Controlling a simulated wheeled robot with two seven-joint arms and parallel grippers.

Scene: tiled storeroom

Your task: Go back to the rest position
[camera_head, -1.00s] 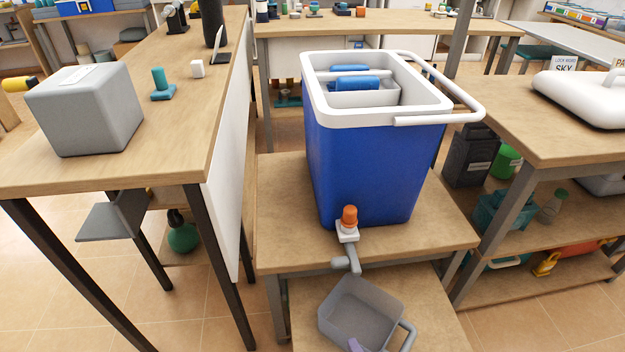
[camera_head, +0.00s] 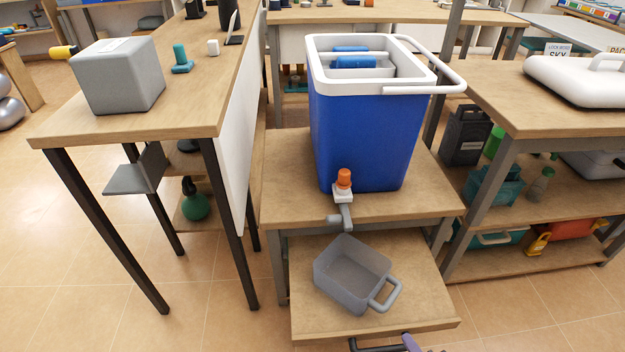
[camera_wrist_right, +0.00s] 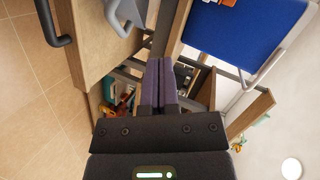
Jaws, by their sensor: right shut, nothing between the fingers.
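My right gripper shows only as a purple fingertip (camera_head: 410,343) at the bottom edge of the head view, in front of the low shelf. In the right wrist view its two purple fingers (camera_wrist_right: 159,68) lie together, shut and empty. My left gripper is out of view.
A blue cooler (camera_head: 362,140) with an orange-topped tap (camera_head: 343,182) stands on a wooden stand (camera_head: 285,185). A grey handled container (camera_head: 345,275) sits on the low pull-out shelf (camera_head: 425,300) below the tap. A dark handle (camera_head: 375,342) is at that shelf's front. Tables stand left and right; tiled floor is clear at lower left.

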